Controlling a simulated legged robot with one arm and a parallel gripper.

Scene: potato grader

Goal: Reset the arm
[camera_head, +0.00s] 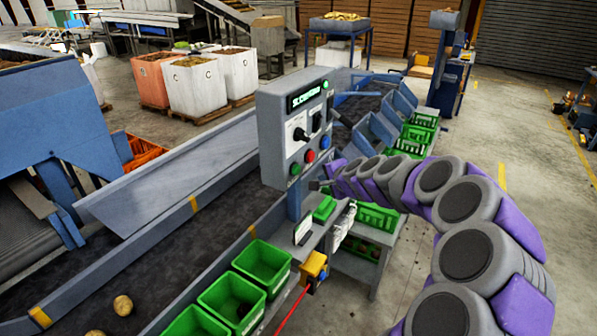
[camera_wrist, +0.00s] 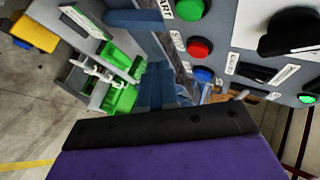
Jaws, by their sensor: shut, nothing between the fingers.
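My arm (camera_head: 466,256), grey and purple, arches in from the lower right in the head view. My gripper (camera_head: 320,186) is at its far end, beside the lower right edge of the grey control panel (camera_head: 266,138). In the wrist view my gripper (camera_wrist: 165,127) shows as a black strip on a purple block, shut and empty. The panel (camera_wrist: 258,42) fills the upper right there, with a green button (camera_wrist: 189,8), a red button (camera_wrist: 199,47) and a blue button (camera_wrist: 204,75). I cannot tell whether the gripper touches the panel.
A conveyor (camera_head: 150,262) with a few potatoes (camera_head: 123,305) runs left of the panel. Green crates (camera_head: 262,264) line its near side. A yellow box (camera_head: 314,264) with a red cable is below the panel. White and orange bins (camera_head: 196,86) stand behind. Floor at right is open.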

